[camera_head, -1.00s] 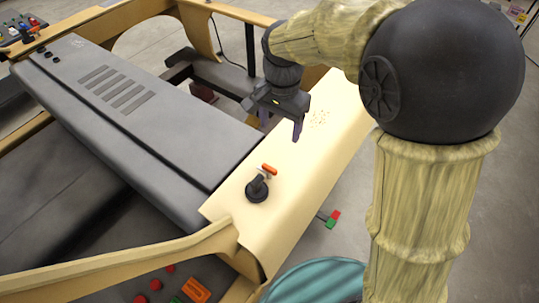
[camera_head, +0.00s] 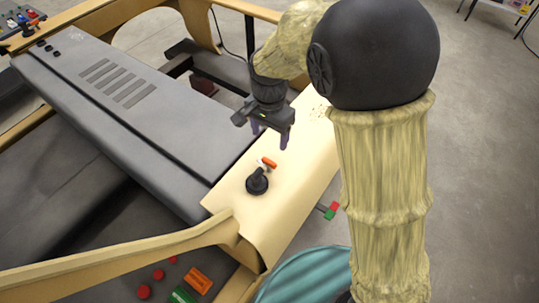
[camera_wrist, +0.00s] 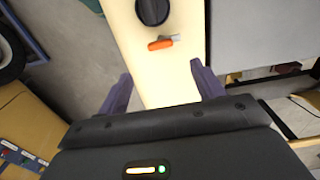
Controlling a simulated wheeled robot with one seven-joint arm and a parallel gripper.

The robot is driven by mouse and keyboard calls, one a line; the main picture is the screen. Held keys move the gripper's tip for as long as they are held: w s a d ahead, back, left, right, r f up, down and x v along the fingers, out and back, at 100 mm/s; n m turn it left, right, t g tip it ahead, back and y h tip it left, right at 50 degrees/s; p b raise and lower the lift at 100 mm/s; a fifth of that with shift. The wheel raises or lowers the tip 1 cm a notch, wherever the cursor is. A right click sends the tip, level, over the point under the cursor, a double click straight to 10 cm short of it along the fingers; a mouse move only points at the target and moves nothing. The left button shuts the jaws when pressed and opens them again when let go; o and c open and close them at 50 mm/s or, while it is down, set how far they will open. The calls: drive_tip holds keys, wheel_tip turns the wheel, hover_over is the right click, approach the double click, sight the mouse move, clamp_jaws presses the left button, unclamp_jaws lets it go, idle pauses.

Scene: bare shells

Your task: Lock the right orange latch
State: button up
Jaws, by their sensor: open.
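The orange latch (camera_head: 269,163) sits on the cream panel (camera_head: 232,201), beside a black round knob (camera_head: 257,183). In the wrist view the orange latch (camera_wrist: 160,44) lies ahead of the fingertips, with a light grey piece at its right end and the black knob (camera_wrist: 153,11) beyond it. My gripper (camera_head: 269,138) is open and empty above the panel, a little behind the latch in the head view. Its two fingers (camera_wrist: 160,84) show spread apart in the wrist view, apart from the latch. Another orange latch (camera_head: 29,24) shows at the far upper left on a small panel.
A long grey cover with slots (camera_head: 110,85) lies left of the panel. A cream side rail (camera_head: 130,259) crosses the front. Red, green and orange controls (camera_head: 199,280) sit at the bottom. A red and green piece (camera_head: 331,210) sticks out at the panel's right.

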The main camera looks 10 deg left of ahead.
sight(270, 161)
wheel_tip(270, 161, down, 11)
drive_tip(key=p, duration=0.2)
drive_tip(key=shift+p, duration=0.35)
drive_tip(key=c, duration=1)
